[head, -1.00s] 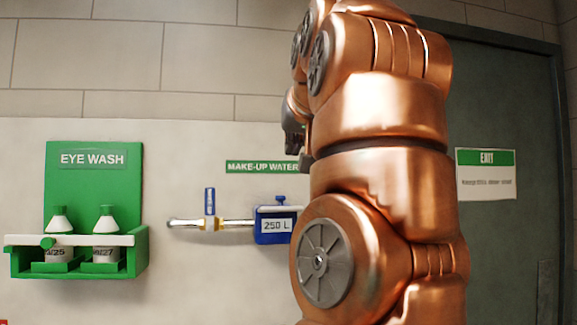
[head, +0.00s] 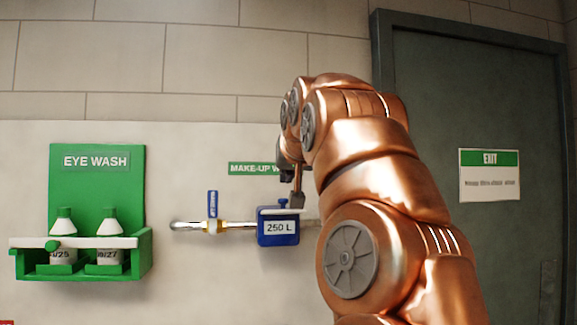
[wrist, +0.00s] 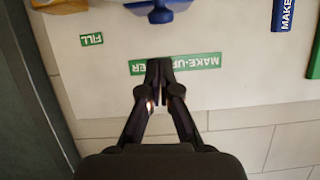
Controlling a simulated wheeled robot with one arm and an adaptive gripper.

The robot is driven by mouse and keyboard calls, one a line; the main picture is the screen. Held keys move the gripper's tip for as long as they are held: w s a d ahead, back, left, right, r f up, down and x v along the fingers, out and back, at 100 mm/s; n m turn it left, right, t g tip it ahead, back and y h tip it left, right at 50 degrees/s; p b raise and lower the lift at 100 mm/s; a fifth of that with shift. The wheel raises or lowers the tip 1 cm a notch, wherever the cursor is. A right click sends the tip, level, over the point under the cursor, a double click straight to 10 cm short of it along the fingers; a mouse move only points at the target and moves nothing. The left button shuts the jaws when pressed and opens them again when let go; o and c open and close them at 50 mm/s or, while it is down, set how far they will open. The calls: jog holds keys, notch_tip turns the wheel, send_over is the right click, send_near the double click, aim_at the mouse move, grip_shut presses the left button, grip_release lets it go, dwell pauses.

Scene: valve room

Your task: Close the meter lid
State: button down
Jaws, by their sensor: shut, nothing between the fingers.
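The blue meter (head: 278,232), marked "250 L", sits on the wall pipe in the head view. A pale plate and a small blue piece show at its top edge. I cannot tell surely how far the lid stands open. In the wrist view, the meter's blue part (wrist: 160,8) shows at the top edge, cut off by the frame. My gripper (head: 297,203) points down at the meter's top right in the head view; I cannot tell whether it touches. In the wrist view, my gripper (wrist: 158,68) is shut and empty, its tips over the make-up water sign.
A blue-handled valve (head: 212,208) is on the pipe left of the meter. A green eye wash station (head: 97,190) with two bottles hangs farther left. A dark door (head: 480,100) with an exit sign is at right. A FILL label (wrist: 91,39) shows in the wrist view.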

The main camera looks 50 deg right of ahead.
aim_at(286, 209)
jog(key=shift+s+a+f+p, duration=0.1)
jog(key=shift+f+p, duration=0.05)
jog(key=shift+f, duration=0.55)
jog(key=shift+a+f+p, duration=0.1)
jog(key=shift+f+p, duration=0.05)
jog(key=shift+f, duration=0.55)
jog(key=shift+f, duration=0.1)
